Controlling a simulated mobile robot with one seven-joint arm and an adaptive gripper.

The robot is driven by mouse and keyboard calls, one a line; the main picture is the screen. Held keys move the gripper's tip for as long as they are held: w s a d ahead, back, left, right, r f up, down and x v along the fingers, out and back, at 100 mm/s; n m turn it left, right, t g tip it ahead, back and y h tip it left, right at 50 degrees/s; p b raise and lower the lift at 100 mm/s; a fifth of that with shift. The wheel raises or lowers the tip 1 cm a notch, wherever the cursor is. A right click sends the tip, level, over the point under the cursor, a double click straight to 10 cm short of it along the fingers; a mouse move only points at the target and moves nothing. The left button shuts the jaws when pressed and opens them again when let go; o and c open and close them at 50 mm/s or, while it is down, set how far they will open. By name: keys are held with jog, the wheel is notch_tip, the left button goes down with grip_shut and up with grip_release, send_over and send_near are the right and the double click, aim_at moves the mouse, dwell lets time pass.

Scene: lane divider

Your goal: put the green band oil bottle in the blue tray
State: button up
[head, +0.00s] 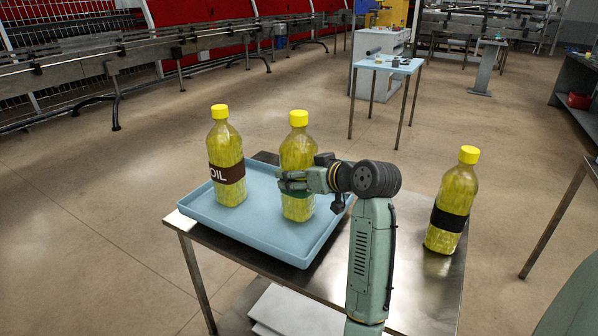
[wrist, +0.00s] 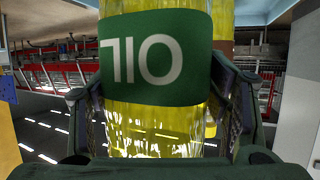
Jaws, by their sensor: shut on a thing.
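The green band oil bottle (head: 298,148), yellow with a yellow cap, is upright over the right part of the blue tray (head: 262,245). My gripper (head: 297,184) is shut around its middle and hides most of its band in the head view. In the wrist view the green band (wrist: 150,62) with white letters fills the space between my fingers (wrist: 160,105). I cannot tell whether the bottle's base touches the tray floor.
A brown band oil bottle (head: 226,158) stands upright in the tray's left part. A black band bottle (head: 452,200) stands on the metal table (head: 425,290) at the right. Bare tray floor shows between the two bottles in the tray.

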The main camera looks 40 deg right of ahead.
jog(key=shift+f, duration=0.35)
jog(key=o, duration=1.5)
jog(key=shift+f, duration=0.2)
jog(key=o, duration=0.4)
jog(key=shift+o, duration=0.2)
jog(key=shift+r, duration=0.1)
jog(key=b+v, duration=0.2)
jog(key=v, duration=1)
jog(key=shift+b, duration=0.4)
jog(key=shift+s, duration=0.1)
